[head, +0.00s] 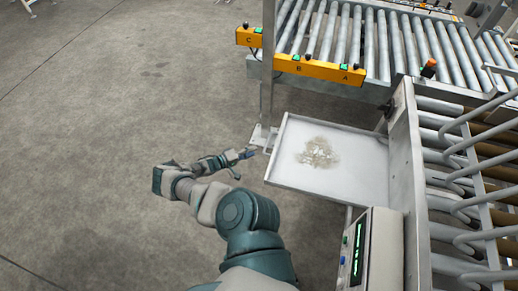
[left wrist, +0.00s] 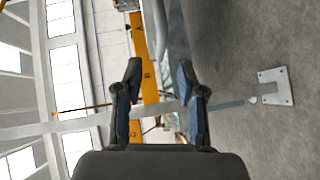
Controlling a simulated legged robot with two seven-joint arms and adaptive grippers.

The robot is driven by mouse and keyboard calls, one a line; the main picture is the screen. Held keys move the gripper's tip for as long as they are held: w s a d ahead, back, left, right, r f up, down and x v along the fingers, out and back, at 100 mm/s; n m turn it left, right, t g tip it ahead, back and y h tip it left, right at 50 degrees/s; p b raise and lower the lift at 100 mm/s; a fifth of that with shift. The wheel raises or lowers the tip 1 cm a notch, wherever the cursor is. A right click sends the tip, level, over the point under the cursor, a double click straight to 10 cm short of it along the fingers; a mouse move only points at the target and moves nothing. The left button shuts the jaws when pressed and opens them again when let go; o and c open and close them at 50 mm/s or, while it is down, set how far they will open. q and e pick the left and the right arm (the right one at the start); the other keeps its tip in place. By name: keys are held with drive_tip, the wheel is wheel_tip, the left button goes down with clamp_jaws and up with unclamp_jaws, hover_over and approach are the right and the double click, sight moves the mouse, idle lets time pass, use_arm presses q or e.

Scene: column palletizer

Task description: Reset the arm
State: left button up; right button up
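My left arm comes up from the bottom of the head view and bends back to the right. Its gripper (head: 243,158) is over the concrete floor, just left of the white tray's near corner. In the left wrist view the left gripper (left wrist: 163,80) shows its two fingers standing apart with blue pads. Nothing is held between them. My right gripper is in neither view.
A white metal tray (head: 365,165) with a beige patch sits right of the gripper. Behind it are a yellow button panel (head: 318,69) and a roller conveyor (head: 425,45). A post foot (head: 262,137) stands close by. A control box (head: 380,250) is at lower right. Floor at left is clear.

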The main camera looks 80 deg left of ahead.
use_arm(q)
drive_tip(key=shift+s, duration=0.25)
idle(0.4)
drive_tip(key=w+d+f+m+g+h, duration=0.3)
drive_tip(key=d+f+m+g, duration=0.55)
drive_tip(key=d+f, duration=1.45)
drive_tip(key=w+d+f+m+g+h, duration=0.1)
drive_tip(key=w+d+m+g, duration=0.1)
drive_tip(key=d+m, duration=0.5)
drive_tip(key=w+d+f+m+g+h, duration=0.1)
drive_tip(key=d+m, duration=0.5)
drive_tip(key=d, duration=1.1)
drive_tip(key=shift+w+d+f+m+g, duration=0.4)
drive_tip(key=shift+w+f+g, duration=0.4)
drive_tip(key=shift+w+g, duration=0.3)
drive_tip(key=shift+s, duration=0.2)
